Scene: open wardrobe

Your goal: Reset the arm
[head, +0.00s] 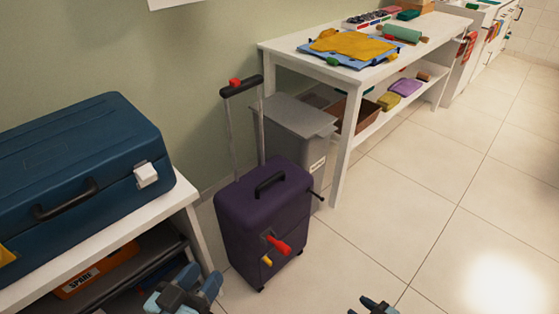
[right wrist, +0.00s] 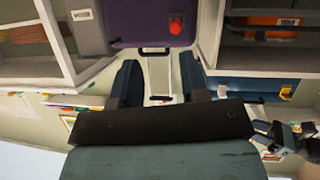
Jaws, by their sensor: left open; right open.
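My left gripper (head: 190,285) shows at the bottom of the head view, in front of the shelf unit and left of the purple suitcase (head: 264,220). It is open, and I see nothing held in it. My right gripper (head: 374,306) only just enters at the bottom edge, over bare floor right of the suitcase. In the right wrist view its two dark fingers (right wrist: 158,75) stand apart. The suitcase (right wrist: 140,25) and its pull handle show beyond them, not gripped. Part of my left arm (right wrist: 285,138) shows at that view's right.
A blue case (head: 75,185) lies on the low white shelf unit at left, with an orange box (head: 97,270) below. A grey bin (head: 296,135) stands behind the suitcase, beside a white table (head: 300,60) with folded cloths. The tiled floor (head: 440,230) at right is clear.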

